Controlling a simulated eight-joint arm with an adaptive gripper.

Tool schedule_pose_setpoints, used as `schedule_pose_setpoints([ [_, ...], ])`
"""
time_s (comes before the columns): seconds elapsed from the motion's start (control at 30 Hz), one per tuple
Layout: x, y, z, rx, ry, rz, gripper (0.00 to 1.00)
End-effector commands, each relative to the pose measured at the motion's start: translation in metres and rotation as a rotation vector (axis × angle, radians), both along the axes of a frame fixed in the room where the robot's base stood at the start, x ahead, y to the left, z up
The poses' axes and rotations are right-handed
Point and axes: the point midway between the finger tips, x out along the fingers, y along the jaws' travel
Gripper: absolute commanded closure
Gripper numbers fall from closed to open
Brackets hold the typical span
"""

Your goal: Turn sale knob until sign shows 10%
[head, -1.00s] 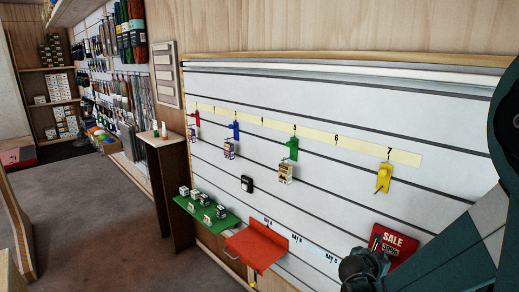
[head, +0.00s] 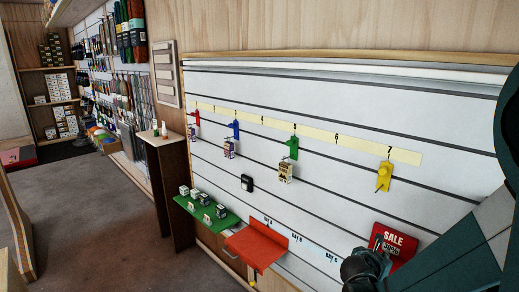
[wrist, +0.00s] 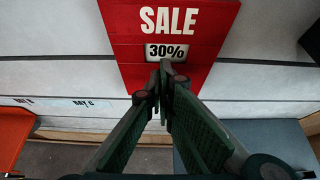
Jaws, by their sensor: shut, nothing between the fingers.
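The red SALE sign (head: 400,252) hangs low on the slatted wall at the right in the head view. It fills the top middle of the wrist view (wrist: 215,75), where its small window (wrist: 167,52) reads 30%. My gripper (wrist: 163,85) is shut and empty. Its fingertips meet just below the window, in front of the sign's lower part. I cannot tell whether they touch it. The sale knob is not visible; the fingers may cover it. In the head view my gripper (head: 368,265) covers the sign's lower left part.
A yellow hook (head: 385,177) is on the wall above the sign. Green (head: 293,148), blue (head: 236,130) and red hooks are further left. A red-orange shelf (head: 258,245) and a green shelf (head: 215,222) with small boxes are at lower left.

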Motion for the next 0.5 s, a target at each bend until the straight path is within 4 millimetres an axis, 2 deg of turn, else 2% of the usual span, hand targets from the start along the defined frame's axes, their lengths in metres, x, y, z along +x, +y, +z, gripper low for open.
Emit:
schedule_pose_setpoints([
  [0.5,-0.0072,-0.0073,0.0005,0.000,0.000,0.000,1.00],
])
